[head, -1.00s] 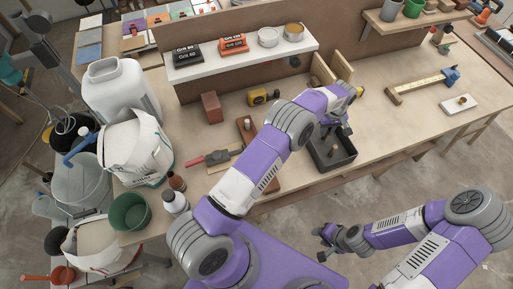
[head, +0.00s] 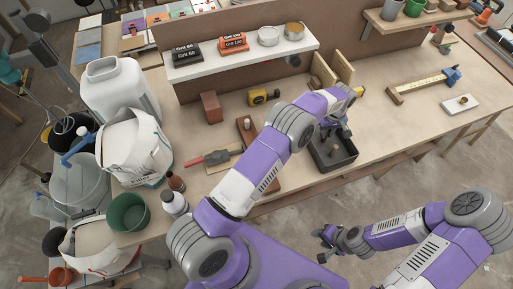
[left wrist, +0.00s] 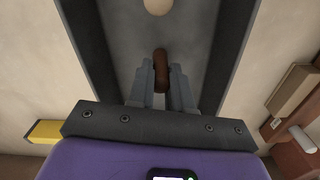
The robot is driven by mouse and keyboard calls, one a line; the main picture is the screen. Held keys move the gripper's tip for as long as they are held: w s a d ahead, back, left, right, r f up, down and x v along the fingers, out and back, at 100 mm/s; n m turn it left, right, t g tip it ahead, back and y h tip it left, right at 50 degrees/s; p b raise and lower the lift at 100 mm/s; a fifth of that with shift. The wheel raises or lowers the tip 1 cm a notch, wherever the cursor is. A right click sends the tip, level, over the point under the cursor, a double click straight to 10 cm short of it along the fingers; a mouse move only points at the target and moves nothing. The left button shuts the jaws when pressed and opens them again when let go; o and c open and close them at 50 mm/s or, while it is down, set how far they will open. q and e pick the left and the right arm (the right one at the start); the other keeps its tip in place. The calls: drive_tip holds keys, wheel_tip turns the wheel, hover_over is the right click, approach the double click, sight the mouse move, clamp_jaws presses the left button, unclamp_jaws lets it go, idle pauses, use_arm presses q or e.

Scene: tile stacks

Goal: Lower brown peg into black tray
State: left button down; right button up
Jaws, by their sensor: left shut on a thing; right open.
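The black tray (head: 342,166) sits on the workbench, and in the left wrist view its dark side walls (left wrist: 236,50) flank my gripper. My left gripper (left wrist: 161,88) is shut on the brown peg (left wrist: 161,70), which stands out beyond the fingertips over the grey tray floor. The fingers hide part of the peg. I cannot tell whether the peg touches the floor. A pale round-topped piece (left wrist: 158,6) is in the tray ahead of the peg. In the head view my left arm partly covers the tray. My right gripper (head: 325,243) is open and empty, off the bench's front edge.
A yellow tape measure (head: 262,96) and a reddish-brown block (head: 211,107) lie left of my left arm. A brown board with a knob (head: 246,129) is close beside that arm. A white shelf (head: 240,55) stands behind. The bench right of the tray is mostly clear.

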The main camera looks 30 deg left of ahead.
use_arm(q)
drive_tip(key=c, duration=1)
unclamp_jaws()
drive_tip(key=shift+o, duration=0.2)
wheel_tip(320, 180, up, 8)
drive_tip(key=shift+f, duration=0.25)
